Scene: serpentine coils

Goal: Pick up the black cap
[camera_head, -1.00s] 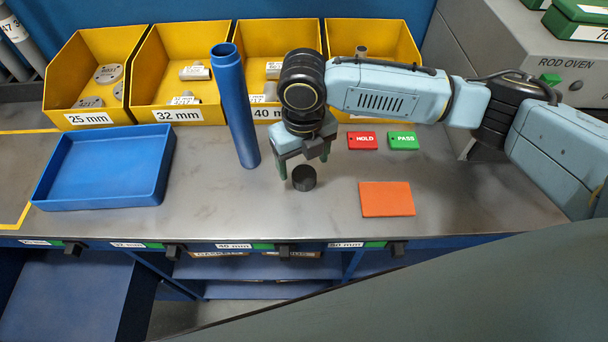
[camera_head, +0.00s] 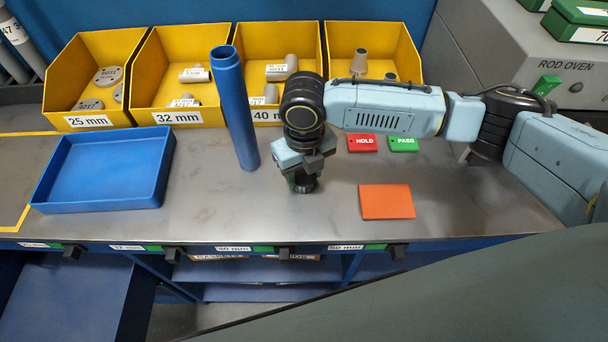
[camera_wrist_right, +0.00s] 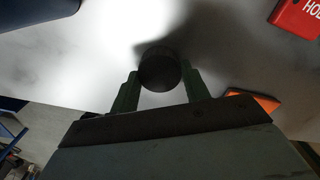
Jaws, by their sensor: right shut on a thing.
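The black cap (camera_head: 305,184) is on the steel bench top, mostly hidden under my right gripper in the head view. My right gripper (camera_head: 302,182) points down over it from above. In the right wrist view the cap (camera_wrist_right: 160,70) is round and dark and sits between the two green fingers of the gripper (camera_wrist_right: 160,85), which are shut on it. I cannot tell whether the cap is clear of the bench. My left gripper is not in view.
A blue tube (camera_head: 235,110) stands just left of my right gripper. An empty blue tray (camera_head: 105,204) lies further left. An orange pad (camera_head: 387,202) and red HOLD (camera_head: 362,144) and green PASS (camera_head: 403,144) tags lie to the right. Yellow bins (camera_head: 90,108) line the back.

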